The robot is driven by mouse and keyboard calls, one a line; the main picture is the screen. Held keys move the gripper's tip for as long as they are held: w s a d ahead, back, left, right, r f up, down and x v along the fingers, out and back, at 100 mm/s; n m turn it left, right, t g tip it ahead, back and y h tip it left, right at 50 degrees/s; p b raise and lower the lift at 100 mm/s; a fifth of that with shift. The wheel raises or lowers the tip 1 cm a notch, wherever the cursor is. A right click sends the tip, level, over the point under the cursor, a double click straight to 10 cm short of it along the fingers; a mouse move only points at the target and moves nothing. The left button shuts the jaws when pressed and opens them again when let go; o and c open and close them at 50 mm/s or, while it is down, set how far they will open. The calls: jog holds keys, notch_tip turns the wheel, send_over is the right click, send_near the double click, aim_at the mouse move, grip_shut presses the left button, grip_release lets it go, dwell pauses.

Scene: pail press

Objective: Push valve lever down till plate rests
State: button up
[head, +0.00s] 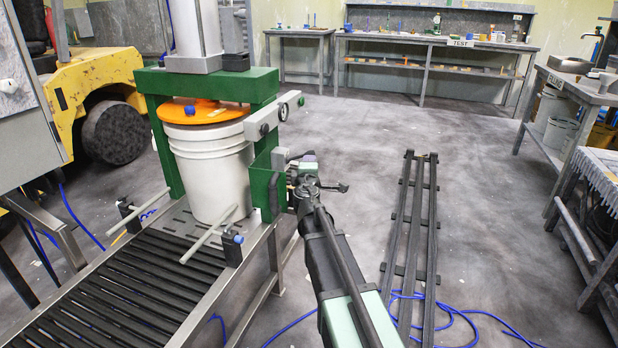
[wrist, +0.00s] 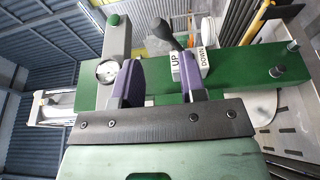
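The valve lever (wrist: 164,31), black with a rounded knob, shows in the wrist view beyond my fingers. It rises from a block labelled UP and DOWN (wrist: 190,66) on the green frame. My gripper (wrist: 160,82) is open, its two purple fingers apart with nothing between them but the green post behind. In the head view my gripper (head: 290,164) is beside the right post of the press, and the lever cannot be made out there. The orange plate (head: 225,107) is at the top of the white pail (head: 213,175); whether it touches the rim cannot be told.
The green press frame (head: 155,82) stands around the pail, with a grey arm and round knobs at its right. A roller conveyor (head: 130,285) runs to the front left. A dark rack (head: 408,235) and blue hose lie on the floor at right. Benches (head: 440,42) stand behind.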

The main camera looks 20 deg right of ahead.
aim_at(300, 156)
jog(key=x, duration=0.8)
jog(key=c, duration=0.5)
